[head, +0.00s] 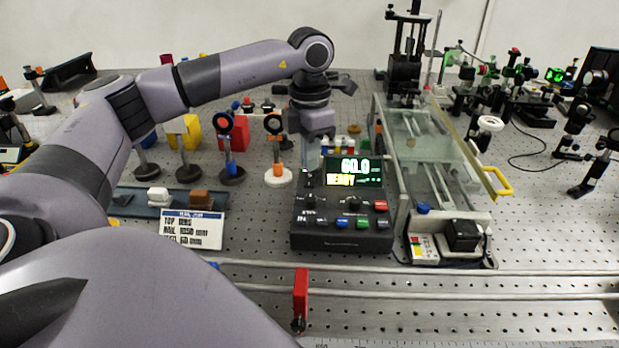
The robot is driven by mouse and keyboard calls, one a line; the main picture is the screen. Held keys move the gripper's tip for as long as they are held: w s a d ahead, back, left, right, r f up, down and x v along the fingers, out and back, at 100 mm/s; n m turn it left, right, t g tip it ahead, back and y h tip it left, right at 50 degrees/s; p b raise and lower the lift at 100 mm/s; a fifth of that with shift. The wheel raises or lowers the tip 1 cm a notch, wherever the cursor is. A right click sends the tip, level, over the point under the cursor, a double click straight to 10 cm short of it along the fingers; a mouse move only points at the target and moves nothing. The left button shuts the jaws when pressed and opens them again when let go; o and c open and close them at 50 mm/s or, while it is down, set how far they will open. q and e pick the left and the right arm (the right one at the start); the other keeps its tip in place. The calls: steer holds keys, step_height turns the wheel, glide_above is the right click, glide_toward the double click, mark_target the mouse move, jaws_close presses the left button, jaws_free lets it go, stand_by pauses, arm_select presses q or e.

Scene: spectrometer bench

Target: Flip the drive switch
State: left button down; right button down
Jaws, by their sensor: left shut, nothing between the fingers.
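A black control box (343,238) stands on the bench at the middle, with a lit display (354,170) reading "60.0" and "READY". Its sloped face carries knobs and several coloured buttons. A small switch-like part (309,201) sits at its upper left; I cannot tell its position or whether it is the drive switch. My left gripper (308,170) is shut and empty, pointing down just above the box's upper left part. Whether its tips touch that part cannot be told. My right gripper is not in view.
A glass-covered rail instrument (432,150) stands right of the box, with a small panel (424,247) at its front. A label card (192,229) and a blue-grey tray (130,204) lie left. Optics posts stand behind. A red upright piece (300,294) is in front.

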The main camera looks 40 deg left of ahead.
mark_target(310, 176)
arm_select(q)
steer(key=shift+f+b, duration=0.7)
steer(key=shift+f, duration=0.3)
stand_by(0.7)
steer(key=shift+s, duration=0.1)
step_height(310, 176, up, 7)
steer(key=p, duration=0.6)
stand_by(0.7)
